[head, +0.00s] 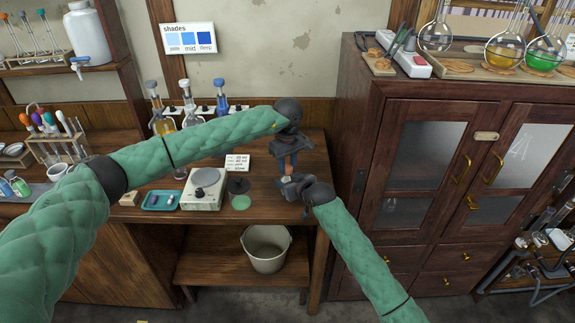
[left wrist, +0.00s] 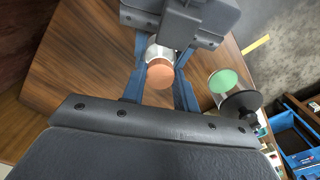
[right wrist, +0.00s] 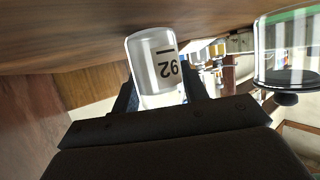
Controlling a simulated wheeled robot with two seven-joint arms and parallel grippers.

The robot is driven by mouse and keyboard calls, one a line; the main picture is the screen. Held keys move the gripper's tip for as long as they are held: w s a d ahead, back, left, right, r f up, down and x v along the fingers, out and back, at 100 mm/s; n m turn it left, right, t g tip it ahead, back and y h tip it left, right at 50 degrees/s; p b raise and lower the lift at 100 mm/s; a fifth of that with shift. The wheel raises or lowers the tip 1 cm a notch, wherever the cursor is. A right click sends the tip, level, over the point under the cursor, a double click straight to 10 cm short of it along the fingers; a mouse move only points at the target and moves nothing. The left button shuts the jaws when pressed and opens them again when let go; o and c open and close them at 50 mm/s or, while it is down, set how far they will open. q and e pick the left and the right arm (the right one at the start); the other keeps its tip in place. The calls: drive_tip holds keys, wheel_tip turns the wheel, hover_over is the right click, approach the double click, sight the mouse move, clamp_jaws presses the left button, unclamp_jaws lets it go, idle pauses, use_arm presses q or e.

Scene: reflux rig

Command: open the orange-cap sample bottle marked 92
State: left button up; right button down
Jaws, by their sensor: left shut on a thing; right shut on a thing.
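The sample bottle (right wrist: 154,62) is clear and white, with a label reading 92. My right gripper (head: 286,181) is shut on its body, one finger on each side. The label appears upside down in the right wrist view. The orange cap (left wrist: 160,73) shows in the left wrist view between the blue fingers of my left gripper (left wrist: 160,82), which is shut on it from above. The clear bottle body is right behind the cap, and I cannot see any gap between them. In the head view both grippers meet over the right end of the bench, mostly hiding the bottle.
A blue tray (head: 161,200) lies farther left. The dark cabinet (head: 425,115) stands close on the right. A bucket (head: 267,250) is on the lower shelf.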

use_arm(q)
drive_tip(key=n, duration=0.7)
drive_tip(key=shift+w, duration=0.1)
drive_tip(key=n, duration=0.5)
drive_tip(key=shift+n, duration=0.4)
drive_tip(key=n, duration=0.7)
drive_tip(key=shift+r, duration=0.1)
drive_tip(key=n, duration=0.5)
drive_tip(key=shift+n, duration=0.4)
use_arm(e)
drive_tip(key=shift+a, duration=0.1)
use_arm(q)
drive_tip(key=n, duration=0.4)
drive_tip(key=shift+w, duration=0.1)
drive_tip(key=n, duration=0.8)
drive_tip(key=shift+a+n, duration=0.1)
drive_tip(key=shift+n, duration=0.3)
drive_tip(key=n, duration=0.3)
drive_tip(key=shift+r+n, duration=0.1)
drive_tip(key=shift+n, duration=0.3)
